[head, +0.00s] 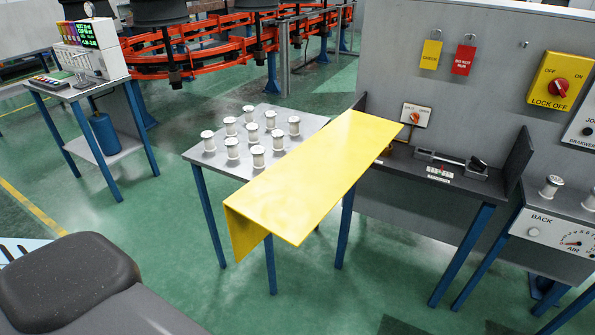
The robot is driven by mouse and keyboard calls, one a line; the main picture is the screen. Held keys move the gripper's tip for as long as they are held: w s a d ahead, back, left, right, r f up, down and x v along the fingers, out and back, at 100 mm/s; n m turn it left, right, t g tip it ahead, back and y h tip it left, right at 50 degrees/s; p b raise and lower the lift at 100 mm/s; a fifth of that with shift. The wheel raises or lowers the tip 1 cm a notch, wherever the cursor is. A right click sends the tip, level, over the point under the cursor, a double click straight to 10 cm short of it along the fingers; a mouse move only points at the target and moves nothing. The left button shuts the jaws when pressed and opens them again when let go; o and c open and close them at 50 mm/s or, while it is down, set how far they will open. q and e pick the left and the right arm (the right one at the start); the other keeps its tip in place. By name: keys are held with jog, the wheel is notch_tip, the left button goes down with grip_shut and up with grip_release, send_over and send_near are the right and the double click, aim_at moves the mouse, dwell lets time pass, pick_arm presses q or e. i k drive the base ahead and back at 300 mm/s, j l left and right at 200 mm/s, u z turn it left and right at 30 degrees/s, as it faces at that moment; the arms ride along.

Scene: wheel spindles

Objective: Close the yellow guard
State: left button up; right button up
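The yellow guard (312,172) is a long, flat panel in the middle of the head view. It slants from the front edge of the spindle table up to the left end of the dark bench. Its near-left end has a bent-down flap (243,232). It covers part of the spindle table's right side and the left end of the dark bench. How it is hinged or held cannot be seen. Neither of my grippers is in view.
Several white spindles (258,157) stand on the grey table (215,162). The dark bench (462,188) carries a slide fixture (450,160). A yellow lock-off switch (559,82) and tags (431,55) hang on the grey wall panel (480,105). Green floor is open in front.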

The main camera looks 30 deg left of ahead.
aim_at(289, 199)
jog(key=k+j+z, duration=0.15)
jog(key=j, duration=0.3)
jog(key=j+z, duration=0.1)
jog(key=j, duration=0.35)
jog(key=k+j+z, duration=0.1)
jog(key=j+z, duration=0.2)
jog(key=j, duration=0.65)
jog(key=i+j+z, duration=0.15)
jog(key=j, duration=0.3)
jog(key=j+z, duration=0.1)
jog(key=j, duration=0.35)
jog(key=i+j, duration=0.15)
jog(key=j, duration=0.15)
jog(key=i+j+z, duration=0.1)
jog(key=j, duration=0.2)
jog(key=i+j, duration=0.2)
jog(key=j+z, duration=0.05)
jog(key=j, duration=0.05)
